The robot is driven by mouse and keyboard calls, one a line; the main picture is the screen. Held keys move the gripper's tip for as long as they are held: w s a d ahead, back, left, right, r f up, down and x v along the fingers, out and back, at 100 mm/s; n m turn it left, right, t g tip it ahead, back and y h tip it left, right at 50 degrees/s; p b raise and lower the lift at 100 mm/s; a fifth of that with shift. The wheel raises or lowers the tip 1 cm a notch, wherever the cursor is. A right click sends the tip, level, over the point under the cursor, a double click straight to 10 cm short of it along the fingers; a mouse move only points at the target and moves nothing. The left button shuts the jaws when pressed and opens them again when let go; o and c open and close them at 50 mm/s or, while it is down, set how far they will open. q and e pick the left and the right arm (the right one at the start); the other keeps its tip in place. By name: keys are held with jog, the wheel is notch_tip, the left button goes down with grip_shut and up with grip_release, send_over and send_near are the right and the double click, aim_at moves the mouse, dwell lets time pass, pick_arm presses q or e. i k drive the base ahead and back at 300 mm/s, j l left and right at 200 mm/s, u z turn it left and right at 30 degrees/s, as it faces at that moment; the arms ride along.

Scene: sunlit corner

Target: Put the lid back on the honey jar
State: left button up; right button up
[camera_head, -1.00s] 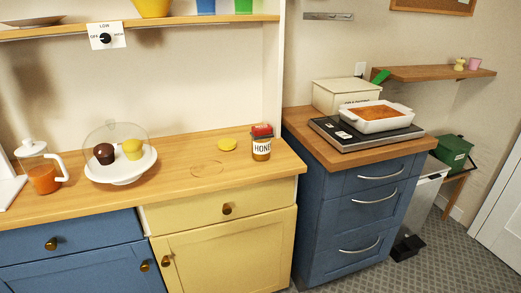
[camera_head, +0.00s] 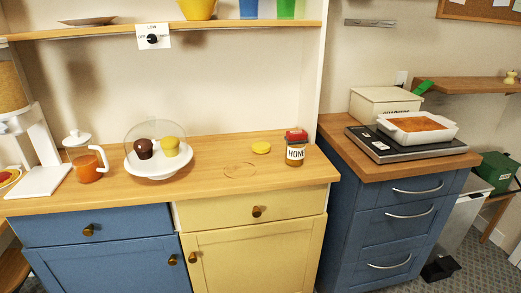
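The honey jar (camera_head: 295,154) stands upright on the wooden counter near its right end, with a label reading HONEY. Something red (camera_head: 296,135) sits at the jar's top; I cannot tell whether it is a separate object behind or on the jar. A flat round yellow lid (camera_head: 261,148) lies on the counter just left of the jar, apart from it. Neither of my grippers shows in the head view.
A domed cake stand (camera_head: 157,168) with two cupcakes and a glass pitcher of orange liquid (camera_head: 88,172) stand to the left. A shelf (camera_head: 220,28) hangs above. The counter (camera_head: 225,185) is clear in front of the lid.

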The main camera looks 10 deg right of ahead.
aim_at(295, 148)
jog(key=i+l, duration=0.3)
jog(key=l, duration=0.15)
jog(key=i+l, duration=0.3)
jog(key=l, duration=0.2)
jog(key=u, duration=1.3)
